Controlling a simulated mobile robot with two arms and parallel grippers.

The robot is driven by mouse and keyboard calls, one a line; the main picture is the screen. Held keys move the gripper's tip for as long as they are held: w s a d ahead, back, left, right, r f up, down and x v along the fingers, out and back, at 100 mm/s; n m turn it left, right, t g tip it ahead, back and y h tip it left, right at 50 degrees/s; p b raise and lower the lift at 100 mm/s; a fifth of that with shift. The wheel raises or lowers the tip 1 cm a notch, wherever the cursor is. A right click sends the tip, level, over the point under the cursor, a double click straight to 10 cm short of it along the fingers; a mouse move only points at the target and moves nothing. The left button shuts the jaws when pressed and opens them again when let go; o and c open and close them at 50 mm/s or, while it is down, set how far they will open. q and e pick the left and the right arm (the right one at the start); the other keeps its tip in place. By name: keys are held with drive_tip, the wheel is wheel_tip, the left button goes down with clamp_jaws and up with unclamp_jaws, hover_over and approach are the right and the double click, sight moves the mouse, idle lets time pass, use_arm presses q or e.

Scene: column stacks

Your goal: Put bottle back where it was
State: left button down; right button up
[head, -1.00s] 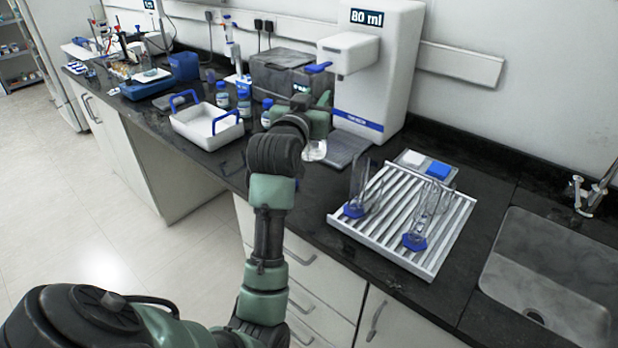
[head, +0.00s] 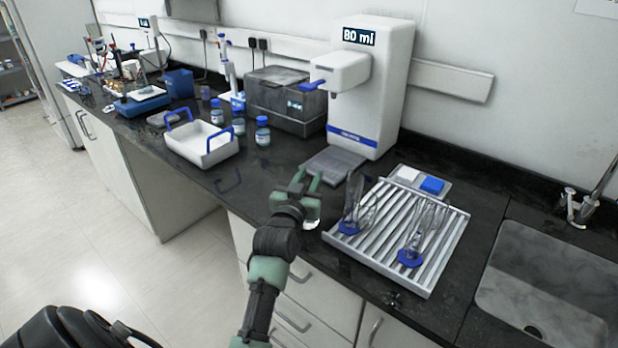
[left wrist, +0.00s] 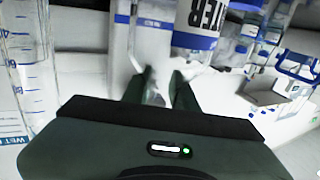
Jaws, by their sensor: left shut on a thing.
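My left gripper (head: 299,183) is shut on a clear vessel (head: 311,223), which I take to be the bottle. It holds it near the counter's front edge, left of the drying rack. Most of the vessel is hidden behind the gripper and wrist. In the left wrist view, a clear, blurred piece of it (left wrist: 156,96) shows between the fingers. Three blue-capped bottles stand on the counter at the back left: one left (head: 217,112), one middle (head: 239,121), one right (head: 262,132). My right gripper is not in view.
The white dispenser (head: 390,95) reads 80 ml, with a grey plate (head: 334,166) before it. A slatted rack (head: 440,255) holds two clear cylinders with blue bases. A white tray with blue handles (head: 205,150) stands left; a sink (head: 560,270) lies right. Counter between tray and gripper is mostly clear.

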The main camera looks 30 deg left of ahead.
use_arm(q)
drive_tip(key=shift+f, duration=0.1)
drive_tip(key=c, duration=1.1)
unclamp_jaws()
drive_tip(key=shift+s, duration=0.15)
drive_tip(key=b+v, duration=0.1)
drive_tip(key=v, duration=1)
drive_tip(key=shift+s+d+b, duration=0.2)
drive_tip(key=shift+s+b, duration=0.15)
drive_tip(key=shift+b, duration=0.05)
